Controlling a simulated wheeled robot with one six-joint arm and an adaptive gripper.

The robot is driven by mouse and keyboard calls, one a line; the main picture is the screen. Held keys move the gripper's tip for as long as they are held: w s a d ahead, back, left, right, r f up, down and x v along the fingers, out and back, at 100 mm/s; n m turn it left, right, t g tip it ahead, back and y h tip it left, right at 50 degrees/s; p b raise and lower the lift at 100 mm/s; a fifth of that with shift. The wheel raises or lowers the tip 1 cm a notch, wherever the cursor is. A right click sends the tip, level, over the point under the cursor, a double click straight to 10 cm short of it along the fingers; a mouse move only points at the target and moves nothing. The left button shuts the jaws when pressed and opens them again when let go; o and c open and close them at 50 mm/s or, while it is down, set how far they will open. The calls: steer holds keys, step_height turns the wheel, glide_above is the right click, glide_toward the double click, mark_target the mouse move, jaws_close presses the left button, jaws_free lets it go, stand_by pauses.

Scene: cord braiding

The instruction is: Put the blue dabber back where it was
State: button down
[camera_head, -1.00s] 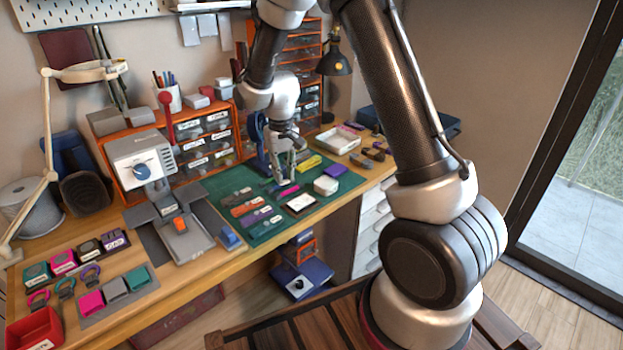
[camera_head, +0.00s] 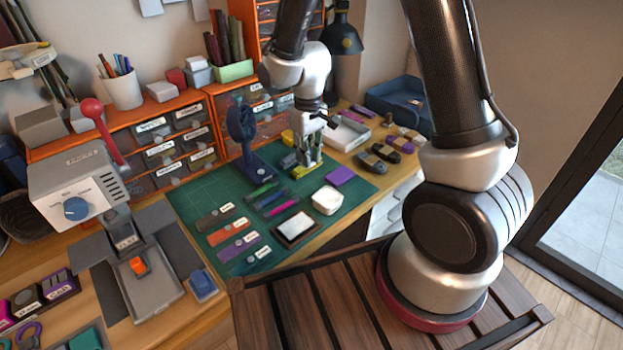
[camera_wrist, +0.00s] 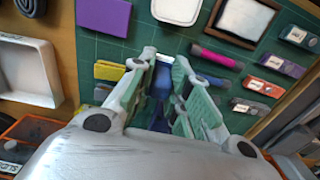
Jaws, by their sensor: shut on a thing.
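In the wrist view my gripper (camera_wrist: 165,100) is shut on a blue piece, the blue dabber (camera_wrist: 160,80), mostly hidden between the fingers. The head view does not show it clearly. A magenta dabber (camera_head: 283,207) lies on the mat with dark and green pieces (camera_head: 262,189) beside it. The magenta dabber also shows in the wrist view (camera_wrist: 217,55), apart from the fingers.
A blue stand (camera_head: 250,145) rises left of my gripper. A white box (camera_head: 327,200), a purple pad (camera_head: 340,176) and a framed white pad (camera_head: 296,229) lie on the mat, with labelled strips (camera_head: 228,233) farther left. A white tray (camera_head: 347,134) stands behind right.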

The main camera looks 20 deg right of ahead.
step_height(320, 180, down, 9)
stand_by(0.4)
steer(key=shift+s, duration=0.1)
steer(key=c, duration=1.3)
jaws_free()
steer(key=shift+f, duration=0.15)
steer(key=shift+c, duration=0.2)
step_height(320, 180, up, 13)
steer(key=shift+d+f, duration=0.1)
steer(key=shift+f, duration=0.05)
steer(key=s+d+r+m+t, duration=0.2)
steer(key=s+d+r, duration=0.4)
steer(key=r, duration=0.4)
steer(key=s+d+r+m+t, duration=0.1)
steer(key=s+d+r, duration=0.55)
steer(key=r, duration=0.25)
steer(key=s+d+r+m+t, duration=0.1)
steer(key=s+d+r, duration=0.1)
steer(key=s, duration=0.6)
steer(key=shift+s+r, duration=0.25)
steer(key=shift+r, duration=0.15)
